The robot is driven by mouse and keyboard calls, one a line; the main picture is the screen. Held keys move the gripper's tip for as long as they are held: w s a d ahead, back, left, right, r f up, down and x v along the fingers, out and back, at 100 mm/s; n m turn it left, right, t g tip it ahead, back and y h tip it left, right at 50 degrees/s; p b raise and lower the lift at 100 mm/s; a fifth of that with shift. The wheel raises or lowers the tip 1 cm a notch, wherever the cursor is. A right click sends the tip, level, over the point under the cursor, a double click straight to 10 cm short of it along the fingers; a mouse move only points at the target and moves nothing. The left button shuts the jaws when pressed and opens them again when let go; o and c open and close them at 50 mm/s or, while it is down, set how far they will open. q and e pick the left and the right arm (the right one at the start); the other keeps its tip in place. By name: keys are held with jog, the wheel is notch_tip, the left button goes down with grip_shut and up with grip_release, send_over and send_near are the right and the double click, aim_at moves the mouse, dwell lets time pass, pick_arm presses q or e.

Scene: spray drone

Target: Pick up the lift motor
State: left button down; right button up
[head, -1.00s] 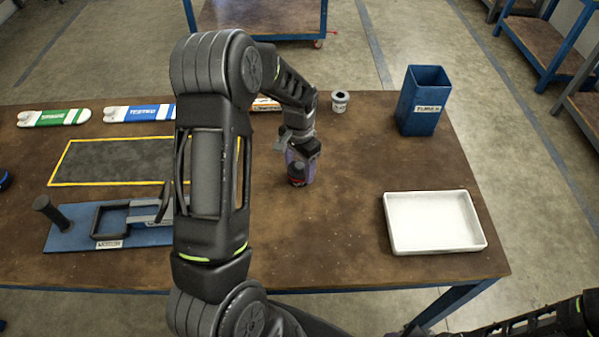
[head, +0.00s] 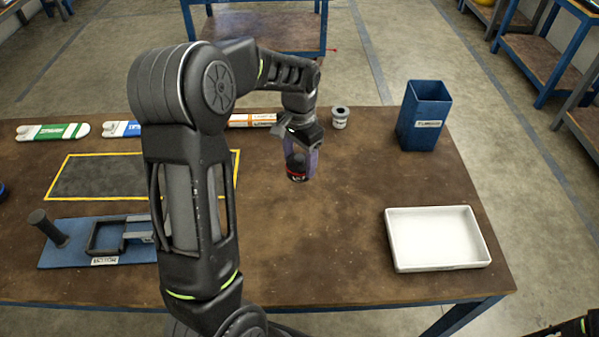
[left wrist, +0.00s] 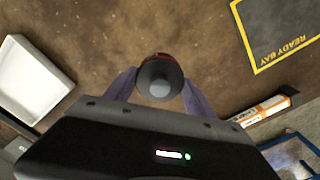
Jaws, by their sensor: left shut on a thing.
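The lift motor (head: 297,169) is a dark, short cylinder with a red band and a light mark on its side. My left gripper (head: 303,160) is shut on it, with purple-grey fingers on both sides, and it appears held above the brown table. In the left wrist view the motor (left wrist: 160,80) sits between the two fingers, its round grey end facing the camera. My right gripper is not in view; only a bit of dark arm shows at the lower right of the head view.
A white tray (head: 395,262) lies at the right, a blue bin (head: 423,115) behind it. A small grey part (head: 340,117) stands near the back edge. Coloured arms lie at the back left, by a yellow-edged mat (head: 90,178) and a blue fixture (head: 70,250). The table's middle is clear.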

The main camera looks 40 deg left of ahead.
pick_arm(q)
jog(key=shift+r, duration=0.55)
